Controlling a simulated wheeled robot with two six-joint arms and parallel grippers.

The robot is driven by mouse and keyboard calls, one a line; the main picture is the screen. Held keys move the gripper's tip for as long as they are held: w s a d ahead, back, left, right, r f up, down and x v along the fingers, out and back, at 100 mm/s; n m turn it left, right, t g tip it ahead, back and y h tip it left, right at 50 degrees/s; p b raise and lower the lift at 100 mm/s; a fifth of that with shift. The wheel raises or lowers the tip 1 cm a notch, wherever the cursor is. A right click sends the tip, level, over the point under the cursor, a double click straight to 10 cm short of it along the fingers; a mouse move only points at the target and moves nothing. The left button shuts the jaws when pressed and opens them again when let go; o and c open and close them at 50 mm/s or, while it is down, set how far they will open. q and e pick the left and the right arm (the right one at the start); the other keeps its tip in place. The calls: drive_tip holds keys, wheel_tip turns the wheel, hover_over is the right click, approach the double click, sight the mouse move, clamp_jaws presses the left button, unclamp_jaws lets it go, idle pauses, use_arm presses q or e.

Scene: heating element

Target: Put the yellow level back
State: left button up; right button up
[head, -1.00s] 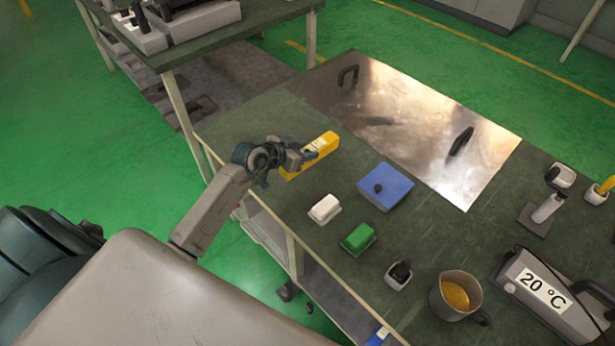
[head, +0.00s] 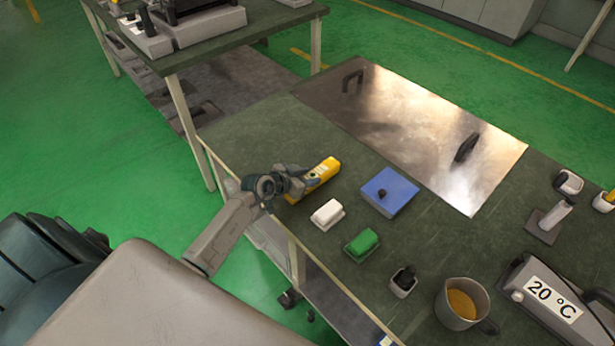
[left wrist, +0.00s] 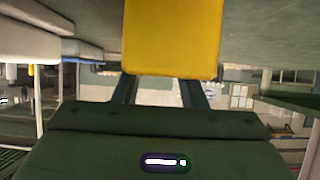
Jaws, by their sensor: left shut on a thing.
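The yellow level (head: 321,174) is at the left part of the dark green bench top in the head view. In the left wrist view the yellow level (left wrist: 172,38) fills the upper middle between the two fingers (left wrist: 160,90). I cannot tell whether the level touches the bench top or is held just above it. My right gripper is not in view.
A white block (head: 327,214), a green block (head: 362,244) and a blue box (head: 390,190) stand to the right of the level. A metal plate (head: 410,135) with black handles lies behind.

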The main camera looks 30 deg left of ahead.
use_arm(q)
drive_tip(key=o, duration=1.2)
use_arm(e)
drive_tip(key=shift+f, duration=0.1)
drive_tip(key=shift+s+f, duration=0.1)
use_arm(q)
drive_tip(key=p+v, duration=0.2)
drive_tip(key=v, duration=1)
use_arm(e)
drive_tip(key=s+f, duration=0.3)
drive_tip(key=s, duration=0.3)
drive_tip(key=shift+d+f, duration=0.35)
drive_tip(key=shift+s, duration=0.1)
